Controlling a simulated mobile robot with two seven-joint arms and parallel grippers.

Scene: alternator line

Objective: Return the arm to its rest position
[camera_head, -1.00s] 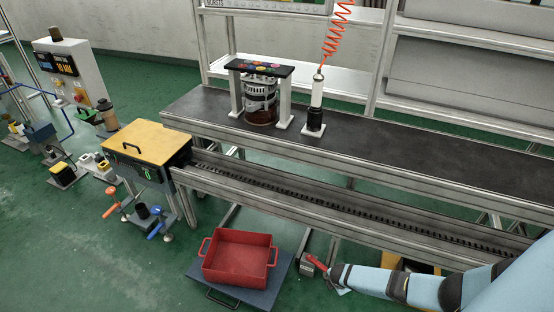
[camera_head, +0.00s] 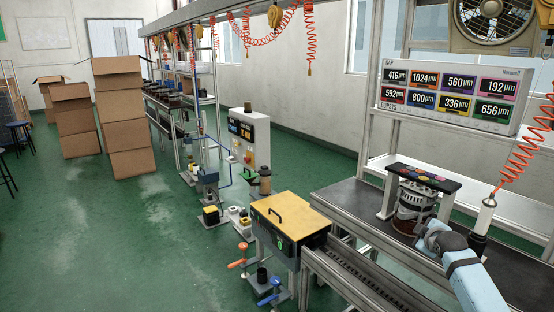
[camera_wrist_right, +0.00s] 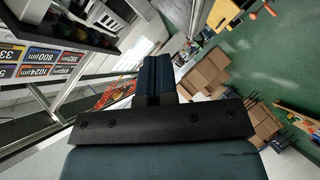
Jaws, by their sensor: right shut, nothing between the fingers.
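My right arm (camera_head: 470,275), light blue with dark joints, comes in from the lower right in the head view. Its far end is raised beside the alternator (camera_head: 413,200) and appears to overlap it in the picture; I cannot tell whether they touch. My right gripper (camera_wrist_right: 155,75) shows in the wrist view as dark fingers pressed together beyond a wide black bracket, with nothing held. My left arm and gripper are not in view.
The alternator stands under a black-topped stand (camera_head: 425,177) on the workbench (camera_head: 340,197). A white tool (camera_head: 484,216) hangs on an orange coil close to my arm. A yellow-lidded box (camera_head: 290,220) stands left of the bench. Cardboard boxes (camera_head: 122,105) stand farther back; green floor is open at left.

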